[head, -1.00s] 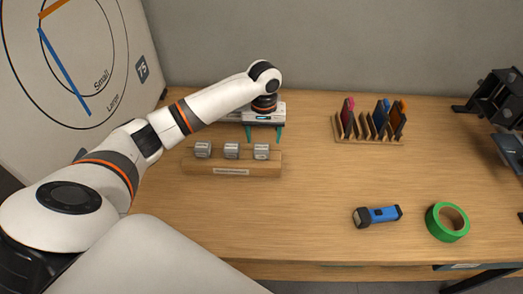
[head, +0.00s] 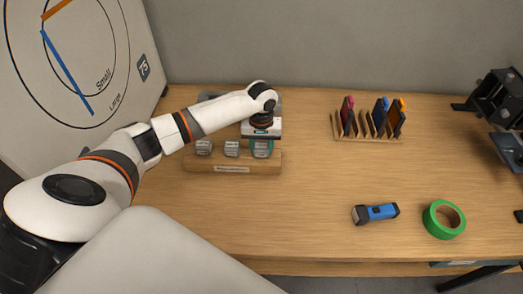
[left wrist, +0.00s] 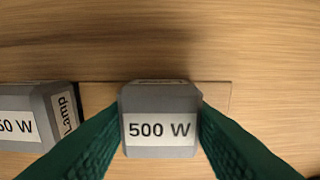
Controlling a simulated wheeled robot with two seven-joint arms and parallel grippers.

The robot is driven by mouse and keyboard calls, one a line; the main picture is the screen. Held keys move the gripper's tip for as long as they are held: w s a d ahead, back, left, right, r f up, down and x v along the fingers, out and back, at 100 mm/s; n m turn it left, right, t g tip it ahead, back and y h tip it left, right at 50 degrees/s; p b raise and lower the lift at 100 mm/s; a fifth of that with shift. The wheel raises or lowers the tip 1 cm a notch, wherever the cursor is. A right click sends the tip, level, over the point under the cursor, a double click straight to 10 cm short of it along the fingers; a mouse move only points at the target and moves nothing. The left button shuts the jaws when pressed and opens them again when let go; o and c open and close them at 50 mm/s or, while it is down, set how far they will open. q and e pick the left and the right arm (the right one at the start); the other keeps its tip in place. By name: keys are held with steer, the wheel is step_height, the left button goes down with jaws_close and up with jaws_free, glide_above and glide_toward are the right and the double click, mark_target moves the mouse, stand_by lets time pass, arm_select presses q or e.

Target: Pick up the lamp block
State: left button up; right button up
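Three grey lamp blocks sit in a row on a wooden stand (head: 230,168) on the table. The right-hand block (head: 262,153) reads "500 W" in the left wrist view (left wrist: 160,122). My left gripper (head: 262,147) is over this block, pointing down. Its green fingers lie against the block's left and right sides in the left wrist view (left wrist: 160,108), with no clear gap. The block still appears to be in its place on the stand. The middle block (head: 231,149), partly seen in the left wrist view (left wrist: 38,115), and the left block (head: 203,147) stand apart from it. My right gripper is out of view.
A wooden rack (head: 368,138) of coloured cards stands at the back. A blue flashlight (head: 380,212) and a green tape roll (head: 432,226) lie at the front right. A black device (head: 497,97) is at the right edge. The table's middle is clear.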

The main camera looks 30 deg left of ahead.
mark_target(262, 146)
arm_select(q)
step_height(262, 146, up, 10)
steer(key=shift+r+b, duration=0.1)
steer(key=shift+b, duration=0.8)
stand_by(0.3)
